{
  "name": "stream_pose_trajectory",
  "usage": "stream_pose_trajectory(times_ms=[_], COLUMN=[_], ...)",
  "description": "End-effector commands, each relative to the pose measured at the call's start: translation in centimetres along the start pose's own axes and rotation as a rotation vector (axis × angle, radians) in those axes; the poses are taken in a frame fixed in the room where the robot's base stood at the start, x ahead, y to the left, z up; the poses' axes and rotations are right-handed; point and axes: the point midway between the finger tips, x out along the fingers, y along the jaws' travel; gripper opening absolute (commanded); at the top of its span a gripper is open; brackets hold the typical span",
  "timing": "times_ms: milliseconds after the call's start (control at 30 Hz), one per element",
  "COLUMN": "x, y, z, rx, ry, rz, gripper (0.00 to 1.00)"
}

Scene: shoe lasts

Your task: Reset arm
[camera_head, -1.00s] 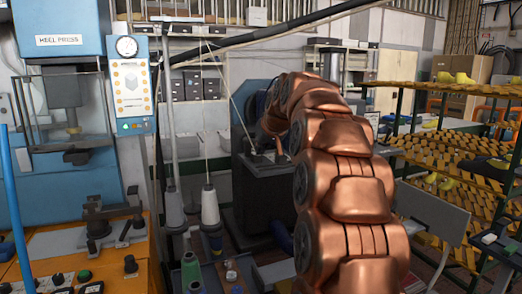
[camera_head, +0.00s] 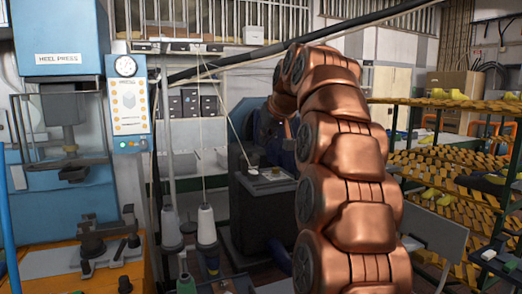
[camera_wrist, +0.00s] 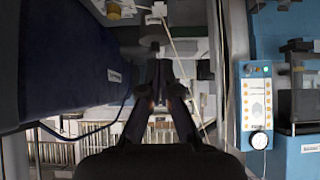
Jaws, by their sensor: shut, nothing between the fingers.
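My copper arm (camera_head: 345,180) rises on the right of the middle in the head view and bends over at the top towards the back left. In the head view my gripper is hidden or too hard to make out. In the wrist view my gripper (camera_wrist: 158,72) shows with its dark fingers converging at the tips. It is shut and empty. A large dark blue machine body (camera_wrist: 65,60) is close on the left of the gripper in the wrist view.
A blue heel press (camera_head: 58,60) with a control panel (camera_head: 127,105) stands at the left; the panel also shows in the wrist view (camera_wrist: 256,105). Thread cones (camera_head: 206,228) stand beside a dark machine (camera_head: 262,205). Yellow-slatted racks (camera_head: 450,155) stand at the right.

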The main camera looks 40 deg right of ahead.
Motion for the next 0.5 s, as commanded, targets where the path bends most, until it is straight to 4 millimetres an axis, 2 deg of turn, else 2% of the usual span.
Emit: stream_pose_trajectory(times_ms=[200,500], x=[-1.8,-2.4], y=[0.0,-0.1], z=[-0.1,-0.1], rx=[0.0,0.0], ry=[0.003,-0.001], rz=[0.0,-0.001], gripper=[0.0,0.0])
